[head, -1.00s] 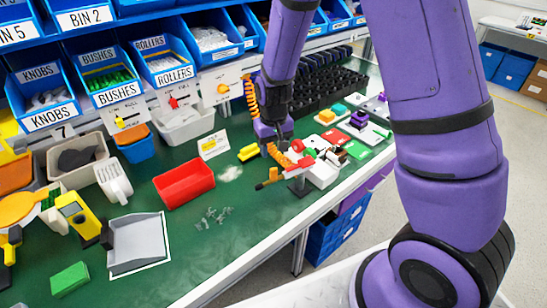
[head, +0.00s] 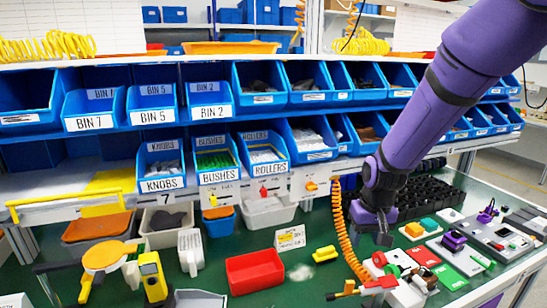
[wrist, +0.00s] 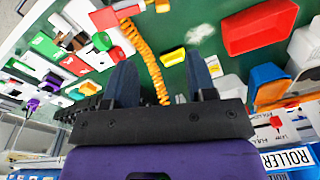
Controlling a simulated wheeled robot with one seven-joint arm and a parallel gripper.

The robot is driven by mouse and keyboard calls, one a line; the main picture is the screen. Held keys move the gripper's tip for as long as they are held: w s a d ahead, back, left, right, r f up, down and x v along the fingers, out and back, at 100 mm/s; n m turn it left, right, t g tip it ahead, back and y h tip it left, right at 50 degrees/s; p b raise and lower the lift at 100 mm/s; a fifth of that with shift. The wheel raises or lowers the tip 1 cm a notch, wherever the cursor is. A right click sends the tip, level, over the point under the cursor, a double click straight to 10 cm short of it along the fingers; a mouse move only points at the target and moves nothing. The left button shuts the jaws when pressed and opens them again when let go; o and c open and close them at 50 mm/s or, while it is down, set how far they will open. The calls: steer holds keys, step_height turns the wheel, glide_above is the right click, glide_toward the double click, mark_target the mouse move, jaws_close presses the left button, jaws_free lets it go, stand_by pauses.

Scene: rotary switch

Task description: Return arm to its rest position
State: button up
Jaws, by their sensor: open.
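My gripper (head: 383,236) hangs from my purple arm over the green bench, to the right of the orange coiled hose. In the wrist view my gripper (wrist: 162,85) shows two dark fingers spread apart with nothing between them. The rotary switch is hard to single out. A white box with red and green parts (head: 397,272) stands on the bench just below my gripper, and my gripper appears apart from it.
The orange coiled hose (head: 342,235) hangs close to my gripper. A red bin (head: 254,271) and yellow block (head: 325,253) lie to the left. Blue bins (head: 306,83) line the shelves behind. Coloured fixtures (head: 449,277) fill the bench's right side.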

steer(key=s+d+r+t, duration=0.25)
steer(key=s+r, duration=0.55)
steer(key=r, duration=0.6)
steer(key=s+d+r+t, duration=0.1)
steer(key=s+d+r, duration=0.1)
steer(key=s+r, duration=0.2)
steer(key=s+d+r+t, duration=0.1)
steer(key=s+r, duration=0.3)
steer(key=s, duration=0.7)
steer(key=shift+s+d+r, duration=0.2)
steer(key=shift+d, duration=0.35)
